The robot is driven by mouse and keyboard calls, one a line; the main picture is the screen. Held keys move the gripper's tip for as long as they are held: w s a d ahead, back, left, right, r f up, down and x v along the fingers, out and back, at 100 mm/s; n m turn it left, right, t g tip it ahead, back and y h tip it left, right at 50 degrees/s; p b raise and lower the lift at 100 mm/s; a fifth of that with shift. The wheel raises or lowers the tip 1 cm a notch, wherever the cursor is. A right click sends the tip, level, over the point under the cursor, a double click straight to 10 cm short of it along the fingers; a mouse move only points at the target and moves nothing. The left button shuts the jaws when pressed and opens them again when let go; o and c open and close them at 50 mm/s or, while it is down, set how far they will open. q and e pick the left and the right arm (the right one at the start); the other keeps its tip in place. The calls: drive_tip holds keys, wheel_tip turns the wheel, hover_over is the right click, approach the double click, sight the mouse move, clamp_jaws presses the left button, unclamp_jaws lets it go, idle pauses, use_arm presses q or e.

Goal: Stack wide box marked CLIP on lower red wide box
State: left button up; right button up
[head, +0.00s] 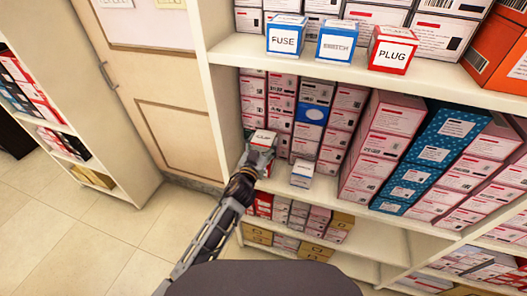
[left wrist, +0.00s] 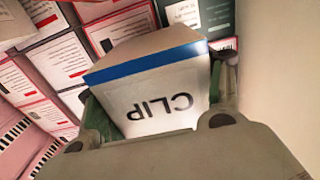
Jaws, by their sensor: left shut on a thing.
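The box marked CLIP (left wrist: 160,98) is white with a blue band along one edge, and its lettering is upside down in the left wrist view. In the head view the CLIP box (head: 263,138) is at the left end of the middle shelf. My left gripper (head: 255,162) is shut on it, with one finger on each side in the left wrist view (left wrist: 155,110). Red-and-white boxes (head: 282,105) are stacked on the middle shelf close behind it. I cannot tell which is the lower red wide box. My right gripper is not in view.
A small white-and-blue box (head: 302,174) stands near the middle shelf's front edge, right of my gripper. Boxes marked FUSE (head: 286,36) and PLUG (head: 393,50) stand on the upper shelf (head: 300,62). The shelf's side panel (head: 212,90) is close at left.

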use_arm(q)
drive_tip(key=shift+f+b, duration=0.45)
drive_tip(key=shift+f, duration=1.15)
drive_tip(key=shift+w+d+f, duration=0.1)
drive_tip(key=shift+w+f, duration=0.1)
drive_tip(key=shift+f, duration=0.15)
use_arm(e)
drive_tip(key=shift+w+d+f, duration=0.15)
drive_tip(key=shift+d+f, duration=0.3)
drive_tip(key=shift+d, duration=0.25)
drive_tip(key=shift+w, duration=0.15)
use_arm(q)
drive_tip(key=shift+f, duration=0.1)
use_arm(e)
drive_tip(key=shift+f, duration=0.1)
use_arm(q)
drive_tip(key=o, duration=1.1)
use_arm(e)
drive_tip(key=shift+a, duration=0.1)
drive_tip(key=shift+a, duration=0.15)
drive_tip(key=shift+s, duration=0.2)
